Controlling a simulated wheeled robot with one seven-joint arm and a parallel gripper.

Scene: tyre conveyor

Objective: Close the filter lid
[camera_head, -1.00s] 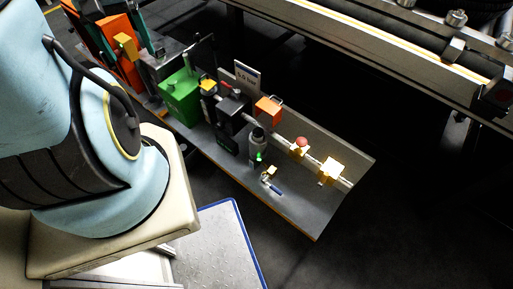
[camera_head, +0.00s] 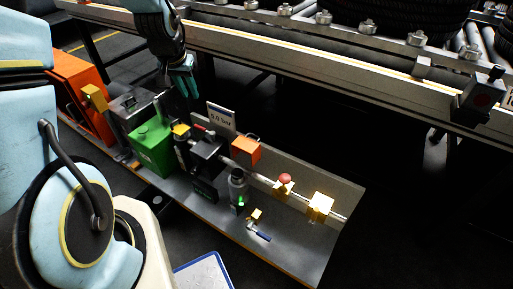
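My gripper (camera_head: 183,82) hangs from the upper part of the view, with teal fingers pointing down. It is above and right of the green box (camera_head: 152,145), apart from it as far as I can see. Whether the fingers are open or shut is not clear. I cannot tell for certain which part is the filter lid. The green box has a dark upright piece near its top. A dark grey box (camera_head: 128,106) stands just behind and left of it.
The conveyor (camera_head: 300,52) runs behind, above the shelf.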

